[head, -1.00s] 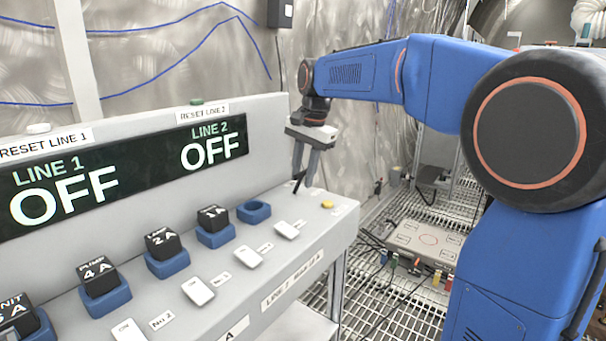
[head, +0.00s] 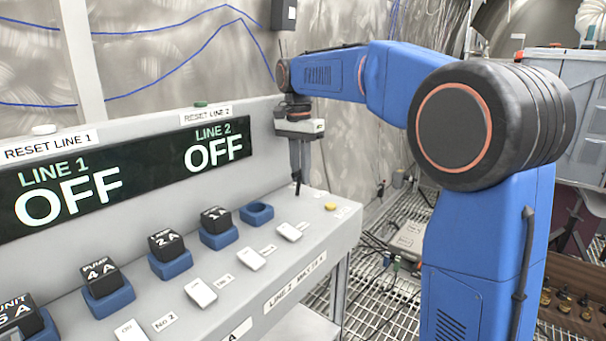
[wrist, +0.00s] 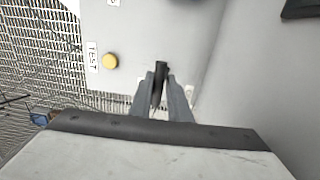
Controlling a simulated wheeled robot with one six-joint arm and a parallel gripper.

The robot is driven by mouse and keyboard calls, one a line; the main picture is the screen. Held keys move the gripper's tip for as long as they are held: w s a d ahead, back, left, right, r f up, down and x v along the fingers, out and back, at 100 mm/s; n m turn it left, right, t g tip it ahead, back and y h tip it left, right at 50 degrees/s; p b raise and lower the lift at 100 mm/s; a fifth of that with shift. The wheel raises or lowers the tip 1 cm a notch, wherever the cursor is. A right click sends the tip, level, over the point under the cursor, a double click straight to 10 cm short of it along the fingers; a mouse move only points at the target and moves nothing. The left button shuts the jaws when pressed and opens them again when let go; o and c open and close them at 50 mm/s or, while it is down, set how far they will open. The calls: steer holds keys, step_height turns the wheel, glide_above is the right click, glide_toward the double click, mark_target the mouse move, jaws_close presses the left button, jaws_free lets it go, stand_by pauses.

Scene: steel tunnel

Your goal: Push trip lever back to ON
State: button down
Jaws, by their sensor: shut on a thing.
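A small black trip lever (wrist: 160,72) stands up from the grey panel top between my fingertips. In the head view its dark tip (head: 297,189) shows just under the fingers, near the right end of the panel. My gripper (head: 300,172) points down and is shut on the lever; the two grey fingers also show in the wrist view (wrist: 160,88). The fingers hide part of the lever, and its ON marking cannot be read. The display (head: 125,178) reads LINE 1 OFF and LINE 2 OFF.
Black labelled blocks sit in blue sockets along the panel; one blue socket (head: 256,212) is empty. White rocker switches (head: 289,232) line the front. A yellow TEST button (wrist: 110,61) is near the lever. Reset buttons, one white (head: 44,129) and one green (head: 200,104), top the display.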

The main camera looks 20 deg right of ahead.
mark_target(299, 180)
steer(key=shift+s+f, duration=0.1)
steer(key=c, duration=1.7)
jaws_free()
steer(key=shift+d, duration=0.1)
steer(key=shift+o, duration=0.2)
step_height(299, 180, up, 18)
steer(key=w, duration=0.1)
steer(key=shift+a+f, duration=0.25)
steer(key=shift+a, duration=0.1)
steer(key=shift+s, duration=0.1)
